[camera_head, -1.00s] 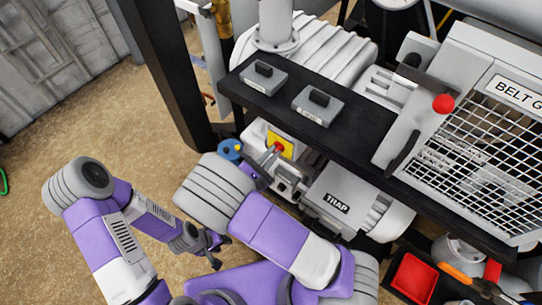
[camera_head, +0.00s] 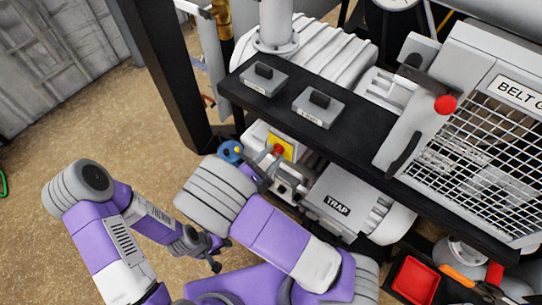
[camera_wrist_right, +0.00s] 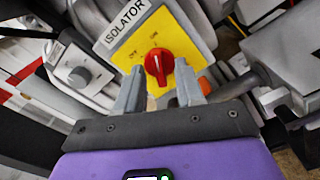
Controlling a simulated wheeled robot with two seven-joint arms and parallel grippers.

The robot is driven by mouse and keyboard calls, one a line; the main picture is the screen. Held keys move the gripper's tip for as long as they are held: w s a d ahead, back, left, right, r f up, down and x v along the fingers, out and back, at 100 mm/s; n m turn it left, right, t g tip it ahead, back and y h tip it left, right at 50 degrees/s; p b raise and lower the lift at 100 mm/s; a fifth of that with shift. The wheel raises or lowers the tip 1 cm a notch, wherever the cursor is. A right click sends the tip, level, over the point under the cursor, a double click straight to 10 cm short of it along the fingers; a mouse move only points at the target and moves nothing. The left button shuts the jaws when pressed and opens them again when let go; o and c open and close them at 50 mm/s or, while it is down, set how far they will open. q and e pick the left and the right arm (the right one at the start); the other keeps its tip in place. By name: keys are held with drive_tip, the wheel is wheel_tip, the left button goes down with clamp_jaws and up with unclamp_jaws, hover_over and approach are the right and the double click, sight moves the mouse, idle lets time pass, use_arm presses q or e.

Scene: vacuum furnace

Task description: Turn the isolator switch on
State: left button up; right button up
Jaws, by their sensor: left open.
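The isolator switch is a red rotary knob (camera_wrist_right: 158,66) on a yellow plate (camera_wrist_right: 178,35) with a white "ISOLATOR" label. In the head view the knob (camera_head: 279,149) shows on a pale box below the black shelf. My right gripper (camera_wrist_right: 160,68) is open in the right wrist view, one finger on each side of the knob in the picture. I cannot tell whether either finger touches it. The knob's grip looks roughly upright in that view; the small position marks are hard to read. My left gripper (camera_head: 221,255) is open and empty, low above the floor, away from the switch.
A grey box with a round knob (camera_wrist_right: 79,76) sits left of the isolator in the wrist view. The TRAP unit (camera_head: 345,200) is right of the switch in the head view. The black shelf (camera_head: 345,140) overhangs it, and a dark post (camera_head: 170,75) stands left.

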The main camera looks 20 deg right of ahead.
drive_tip(key=v, duration=0.7)
drive_tip(key=shift+s+a+p, duration=0.2)
drive_tip(key=shift+a+p, duration=0.05)
drive_tip(key=shift+p, duration=0.1)
